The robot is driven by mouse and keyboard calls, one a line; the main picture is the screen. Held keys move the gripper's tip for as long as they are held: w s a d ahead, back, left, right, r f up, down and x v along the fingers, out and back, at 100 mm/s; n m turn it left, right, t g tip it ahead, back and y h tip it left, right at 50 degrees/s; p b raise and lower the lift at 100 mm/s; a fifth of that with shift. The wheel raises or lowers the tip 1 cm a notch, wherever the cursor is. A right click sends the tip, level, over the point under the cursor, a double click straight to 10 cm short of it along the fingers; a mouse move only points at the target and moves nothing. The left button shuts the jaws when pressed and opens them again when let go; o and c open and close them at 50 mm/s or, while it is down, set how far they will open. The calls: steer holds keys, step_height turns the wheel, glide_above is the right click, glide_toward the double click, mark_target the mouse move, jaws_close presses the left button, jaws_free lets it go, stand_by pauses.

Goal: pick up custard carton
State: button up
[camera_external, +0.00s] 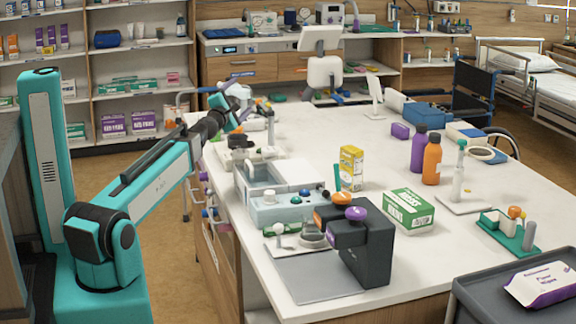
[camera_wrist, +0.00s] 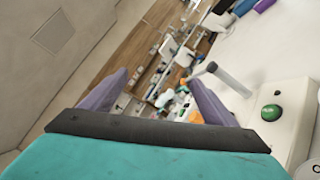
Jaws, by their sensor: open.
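A yellow carton with a white and dark label (camera_external: 351,168), which looks like the custard carton, stands upright on the white counter (camera_external: 316,136), near its middle. My gripper (camera_external: 243,96) is raised over the far left edge of the counter, well to the left of and beyond the carton. In the wrist view its two purple-grey fingers (camera_wrist: 160,88) are spread apart with nothing between them. I cannot make out the carton in the wrist view.
A grey basin unit (camera_external: 262,187) and a dark machine with a purple knob (camera_external: 362,245) stand left and front of the carton. A green-white box (camera_external: 408,211) is to its right. Purple (camera_external: 418,150) and orange (camera_external: 432,160) bottles stand behind right. Counter right of the carton is partly clear.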

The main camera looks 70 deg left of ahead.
steer(key=w+d+f+n+t+h+p, duration=0.2)
steer(key=w+d+h+p, duration=0.2)
steer(key=w+d, duration=0.7)
steer(key=w+d+f+n+t+h+p, duration=0.2)
steer(key=w+d+h+p, duration=0.3)
steer(key=w+d, duration=0.6)
steer(key=d+n+t+h, duration=0.1)
steer(key=d+h, duration=0.1)
steer(key=d, duration=0.6)
steer(key=shift+w+d+t, duration=0.15)
steer(key=shift+d+t, duration=0.1)
steer(key=shift+t, duration=0.05)
